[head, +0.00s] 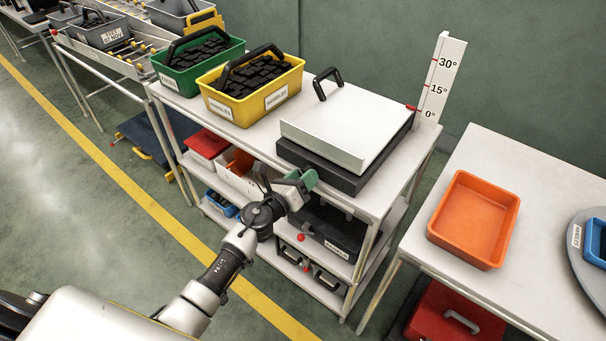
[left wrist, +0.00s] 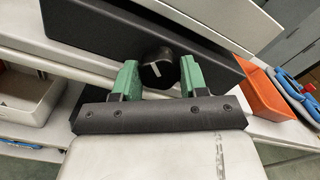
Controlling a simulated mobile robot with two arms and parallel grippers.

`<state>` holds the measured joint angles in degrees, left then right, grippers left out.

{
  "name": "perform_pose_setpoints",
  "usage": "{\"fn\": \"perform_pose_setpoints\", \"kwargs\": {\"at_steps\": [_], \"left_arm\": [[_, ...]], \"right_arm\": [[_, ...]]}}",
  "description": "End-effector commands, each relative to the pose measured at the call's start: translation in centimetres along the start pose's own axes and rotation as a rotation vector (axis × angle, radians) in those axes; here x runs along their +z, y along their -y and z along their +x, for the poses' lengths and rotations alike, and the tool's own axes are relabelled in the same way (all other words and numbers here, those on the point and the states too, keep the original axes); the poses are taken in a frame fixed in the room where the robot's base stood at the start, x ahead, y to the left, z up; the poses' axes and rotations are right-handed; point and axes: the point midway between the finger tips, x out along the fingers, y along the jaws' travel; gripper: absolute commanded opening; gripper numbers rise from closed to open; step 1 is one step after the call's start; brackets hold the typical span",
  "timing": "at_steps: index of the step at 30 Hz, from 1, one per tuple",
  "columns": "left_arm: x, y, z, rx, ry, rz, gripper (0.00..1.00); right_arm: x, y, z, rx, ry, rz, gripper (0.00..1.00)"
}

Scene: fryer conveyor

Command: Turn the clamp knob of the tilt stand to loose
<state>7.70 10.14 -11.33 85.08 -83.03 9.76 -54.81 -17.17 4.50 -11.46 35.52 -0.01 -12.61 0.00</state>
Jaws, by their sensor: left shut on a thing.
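The tilt stand (head: 322,170) stands on the right end of the white bench. Its white top plate (head: 340,122) has a black handle at the back and lies flat on the dark base. A red pointer stands near 0° on the scale (head: 440,80). The black clamp knob (left wrist: 157,72) with a white mark is on the base's front face in the left wrist view. My left gripper (left wrist: 159,80), with green fingers, is shut on the knob, one finger on each side. In the head view, my gripper (head: 303,180) hides the knob. My right gripper is not in view.
Green (head: 198,65) and yellow (head: 252,90) crates of dark pieces stand left of the stand. Bins and dark cases fill the shelves below. An orange tray (head: 474,218) sits on the table to the right. Floor is clear on the left.

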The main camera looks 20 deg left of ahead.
Motion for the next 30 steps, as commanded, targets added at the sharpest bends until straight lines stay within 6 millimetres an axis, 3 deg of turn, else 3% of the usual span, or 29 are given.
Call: {"fn": "perform_pose_setpoints", "kwargs": {"at_steps": [18, 30], "left_arm": [[0.0, -0.1, -0.1, 0.003, -0.001, -0.553, 0.19], [-0.1, -0.1, -0.1, 0.003, -0.002, -0.742, 0.19]], "right_arm": [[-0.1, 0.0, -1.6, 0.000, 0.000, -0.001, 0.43], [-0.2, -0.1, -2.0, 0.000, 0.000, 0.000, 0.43]]}}
